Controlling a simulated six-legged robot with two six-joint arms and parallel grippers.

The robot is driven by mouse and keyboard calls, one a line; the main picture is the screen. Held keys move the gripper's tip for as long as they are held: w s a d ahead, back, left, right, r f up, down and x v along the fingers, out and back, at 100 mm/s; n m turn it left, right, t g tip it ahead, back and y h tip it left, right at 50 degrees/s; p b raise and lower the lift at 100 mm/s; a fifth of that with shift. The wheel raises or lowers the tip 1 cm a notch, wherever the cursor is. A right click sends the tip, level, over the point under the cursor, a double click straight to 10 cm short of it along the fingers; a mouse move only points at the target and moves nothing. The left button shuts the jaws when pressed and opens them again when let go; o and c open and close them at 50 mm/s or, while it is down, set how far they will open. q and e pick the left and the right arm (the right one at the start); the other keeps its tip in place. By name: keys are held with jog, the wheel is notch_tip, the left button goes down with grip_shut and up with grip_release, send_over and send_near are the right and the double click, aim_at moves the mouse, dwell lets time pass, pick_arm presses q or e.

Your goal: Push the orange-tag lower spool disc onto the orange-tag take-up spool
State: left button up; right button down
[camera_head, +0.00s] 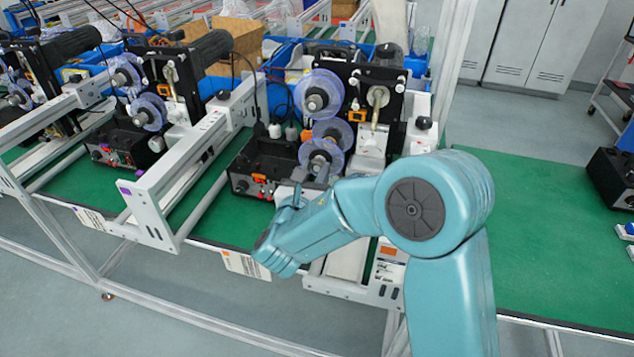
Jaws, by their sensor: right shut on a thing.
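The orange-tag machine stands at the centre, with an orange tag (353,118) on its black panel. A clear bluish disc (316,87) sits on its upper hub. Below it, another clear disc (338,130) is at the lower take-up spool. A third clear disc (318,150), the lower spool disc, is in front of and slightly below that one, overlapping it in the picture. My right gripper (315,182) is shut on this front disc at its lower edge. My teal arm hides much of the gripper. I cannot tell the gap between disc and spool. My left gripper is out of view.
A black control box (265,165) stands left of the discs. White rails (165,190) and similar machines with discs (147,110) are further left. Blue bins and cardboard boxes (237,42) are behind. The green bench top (545,235) is mostly clear at right.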

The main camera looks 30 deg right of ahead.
aim_at(323, 157)
jog(key=shift+s+a+r, duration=0.1)
jog(key=shift+s+r, duration=0.15)
jog(key=shift+r, duration=0.05)
jog(key=shift+d+r, duration=0.2)
jog(key=shift+d, duration=0.1)
jog(key=shift+w+d+f+p, duration=0.2)
jog(key=shift+w+d+p, duration=0.05)
jog(key=shift+w+d, duration=0.2)
jog(key=shift+w+d+f+p, duration=0.15)
jog(key=shift+w+d+p, duration=0.1)
jog(key=shift+w+d, duration=0.3)
jog(key=shift+w, duration=0.2)
jog(key=shift+d+r, duration=0.2)
jog(key=shift+d, duration=0.35)
jog(key=shift+w+d+f, duration=0.15)
jog(key=shift+w+f, duration=0.05)
jog(key=shift+w, duration=0.25)
jog(key=shift+s+r, duration=0.1)
jog(key=shift+s, duration=0.2)
jog(key=shift+w, duration=0.25)
jog(key=shift+s, duration=0.2)
